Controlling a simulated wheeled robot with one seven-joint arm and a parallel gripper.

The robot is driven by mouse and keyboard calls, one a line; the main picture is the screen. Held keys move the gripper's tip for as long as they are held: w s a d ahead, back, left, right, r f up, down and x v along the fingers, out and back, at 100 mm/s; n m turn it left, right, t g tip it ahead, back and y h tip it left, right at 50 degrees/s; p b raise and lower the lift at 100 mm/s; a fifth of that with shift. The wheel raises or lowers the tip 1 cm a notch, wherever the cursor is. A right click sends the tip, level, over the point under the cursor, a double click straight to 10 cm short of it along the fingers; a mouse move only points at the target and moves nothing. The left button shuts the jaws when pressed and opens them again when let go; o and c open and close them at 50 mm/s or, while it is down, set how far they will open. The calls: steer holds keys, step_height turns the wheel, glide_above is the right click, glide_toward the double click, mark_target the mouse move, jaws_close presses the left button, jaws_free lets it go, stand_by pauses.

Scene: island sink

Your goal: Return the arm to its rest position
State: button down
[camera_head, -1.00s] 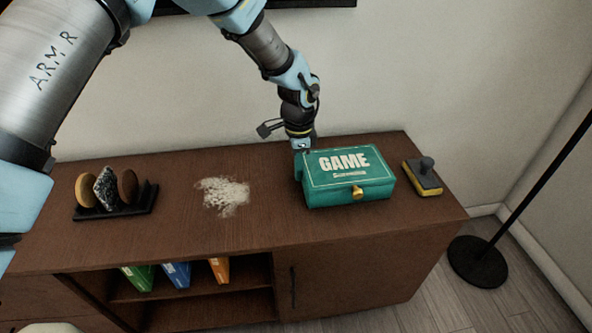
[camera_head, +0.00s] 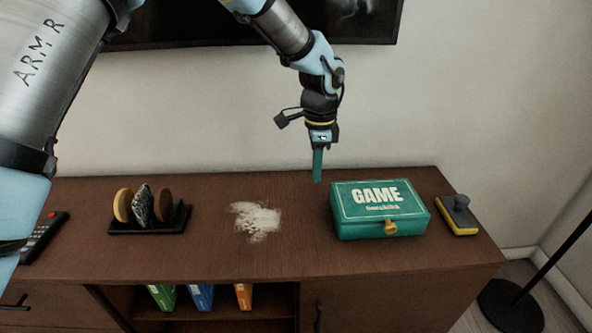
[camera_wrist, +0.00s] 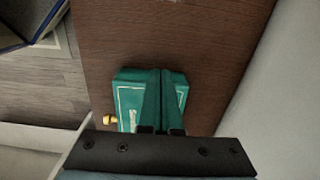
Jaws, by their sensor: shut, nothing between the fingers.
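My gripper (camera_head: 317,165) points straight down in the head view, above the back part of the brown cabinet top (camera_head: 300,250). Its green fingers are shut together with nothing between them. It is to the left of and behind the green game box (camera_head: 380,208), and apart from it. In the wrist view the shut fingers (camera_wrist: 160,85) cover the middle of the game box (camera_wrist: 130,95); the box's gold clasp shows at its left side.
A white powdery patch (camera_head: 256,220) lies left of the box. A dark rack with round coasters (camera_head: 143,207) and a remote (camera_head: 43,238) are further left. A yellow and grey block (camera_head: 457,214) is at right. A dark screen (camera_head: 270,22) hangs on the wall above.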

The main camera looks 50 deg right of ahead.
steer(key=shift+r, duration=0.1)
steer(key=w+a+r+n+p, duration=0.2)
steer(key=w+a+r+n, duration=0.35)
steer(key=w+a, duration=0.6)
steer(key=w+a+r+n+p, duration=0.3)
steer(key=w+a+r+n, duration=0.4)
steer(key=a, duration=0.7)
steer(key=s+a+r+n+p, duration=0.1)
steer(key=a+n, duration=0.5)
steer(key=a, duration=0.8)
steer(key=s+a+r+n+t+p, duration=0.1)
steer(key=a+r+n+p, duration=0.1)
steer(key=a+n, duration=0.5)
steer(key=a+p, duration=0.1)
steer(key=a, duration=0.5)
steer(key=shift+s+a+r+t, duration=0.3)
steer(key=shift+s+a+r, duration=0.05)
steer(key=shift+s, duration=0.05)
